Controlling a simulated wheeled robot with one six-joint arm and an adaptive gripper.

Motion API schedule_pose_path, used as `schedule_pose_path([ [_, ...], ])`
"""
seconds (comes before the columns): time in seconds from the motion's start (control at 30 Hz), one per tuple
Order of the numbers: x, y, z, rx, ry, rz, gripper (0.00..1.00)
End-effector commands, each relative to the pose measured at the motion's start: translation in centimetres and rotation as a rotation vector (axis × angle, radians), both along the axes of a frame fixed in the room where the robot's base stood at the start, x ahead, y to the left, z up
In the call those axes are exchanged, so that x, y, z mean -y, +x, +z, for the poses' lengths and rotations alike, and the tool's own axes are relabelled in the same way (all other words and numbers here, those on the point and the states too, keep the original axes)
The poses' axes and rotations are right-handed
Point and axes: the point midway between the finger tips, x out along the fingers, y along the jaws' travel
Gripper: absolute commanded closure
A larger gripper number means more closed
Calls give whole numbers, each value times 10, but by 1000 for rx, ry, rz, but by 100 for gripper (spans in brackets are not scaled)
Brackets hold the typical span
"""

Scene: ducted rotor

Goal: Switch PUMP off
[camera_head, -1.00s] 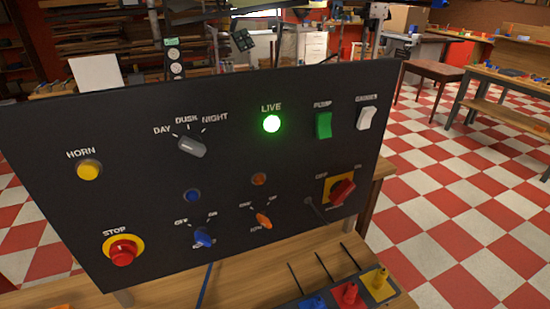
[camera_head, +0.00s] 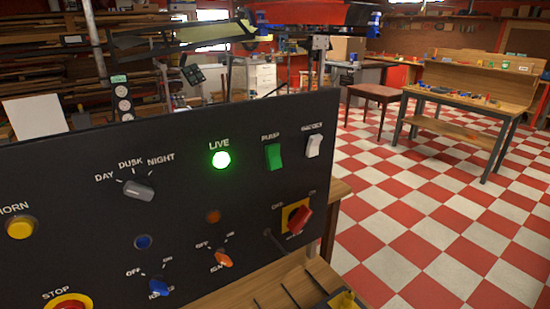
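The PUMP switch (camera_head: 273,156) is a green rocker on the upper right of a black control panel (camera_head: 75,190), under its PUMP label. Which end of the rocker is pressed in is too small to tell. The round LIVE lamp (camera_head: 221,160) to its left glows bright green. A white rocker (camera_head: 313,146) sits to its right, and its label is hard to read. My gripper is not in view, and nothing touches the PUMP switch.
The panel also bears a DAY/DUSK/NIGHT selector (camera_head: 139,190), an orange knob (camera_head: 223,258), a blue knob (camera_head: 159,287), a red rotary handle (camera_head: 300,220) and a yellow HORN button (camera_head: 21,228). A dark, red and blue structure (camera_head: 325,14) crosses the top. Checkered floor (camera_head: 400,220) is open at right.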

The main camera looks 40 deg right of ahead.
Motion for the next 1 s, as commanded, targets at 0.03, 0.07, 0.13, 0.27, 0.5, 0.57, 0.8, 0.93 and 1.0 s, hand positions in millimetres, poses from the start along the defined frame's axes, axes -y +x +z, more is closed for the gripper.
schedule_pose_path([
  [0.03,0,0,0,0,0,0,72],
  [0.07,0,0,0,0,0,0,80],
  [0.13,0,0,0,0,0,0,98],
  [0.27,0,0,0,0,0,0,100],
  [0.5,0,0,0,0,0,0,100],
  [0.57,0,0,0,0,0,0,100],
  [0.8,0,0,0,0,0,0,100],
  [0.93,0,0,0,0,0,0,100],
  [1.0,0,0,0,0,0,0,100],
])
